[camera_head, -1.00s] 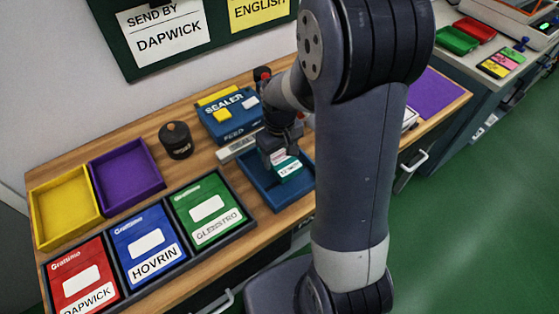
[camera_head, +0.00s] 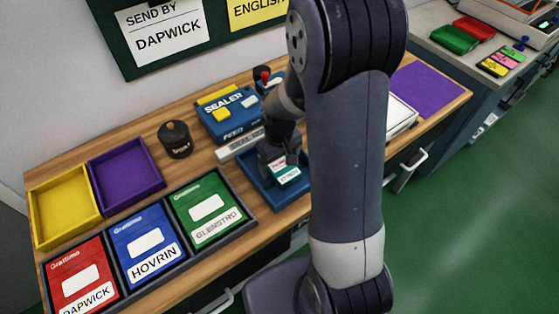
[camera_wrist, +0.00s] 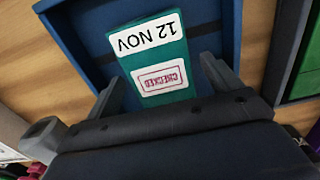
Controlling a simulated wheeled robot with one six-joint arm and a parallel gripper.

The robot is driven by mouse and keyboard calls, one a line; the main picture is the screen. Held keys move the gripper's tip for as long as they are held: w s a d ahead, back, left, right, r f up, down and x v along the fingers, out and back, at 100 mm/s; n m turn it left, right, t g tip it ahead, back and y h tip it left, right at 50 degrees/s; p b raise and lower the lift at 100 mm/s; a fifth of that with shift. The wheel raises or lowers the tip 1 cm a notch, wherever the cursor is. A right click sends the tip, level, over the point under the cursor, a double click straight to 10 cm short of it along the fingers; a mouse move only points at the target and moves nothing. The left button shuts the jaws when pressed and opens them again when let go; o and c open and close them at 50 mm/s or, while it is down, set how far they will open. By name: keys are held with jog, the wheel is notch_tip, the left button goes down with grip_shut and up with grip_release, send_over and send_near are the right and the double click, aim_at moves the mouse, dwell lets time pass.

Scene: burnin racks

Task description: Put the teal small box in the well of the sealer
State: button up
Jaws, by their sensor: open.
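The teal small box (camera_head: 287,176) lies in the blue open well (camera_head: 258,187) in front of the sealer (camera_head: 229,116). In the wrist view the box (camera_wrist: 155,55) shows a "12 NOV" label and a red "CHECKED" stamp label, with the blue well floor (camera_wrist: 90,30) around it. My gripper (camera_head: 277,158) is over the well. In the wrist view my gripper (camera_wrist: 163,72) is open, one finger on each side of the box's near end. The box's near end is hidden by my gripper, and my arm covers the well's right side in the head view.
Red, blue and green labelled bins (camera_head: 145,243) stand at the front left. Yellow (camera_head: 64,207) and purple (camera_head: 126,173) trays lie behind them. A dark round pot (camera_head: 175,139) stands left of the sealer. A purple mat (camera_head: 427,88) lies at the right.

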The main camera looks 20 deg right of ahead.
aim_at(280, 165)
notch_tip(280, 165, up, 12)
jog(key=shift+r+p, duration=0.15)
jog(key=shift+p, duration=0.2)
dwell(0.4)
dwell(1.1)
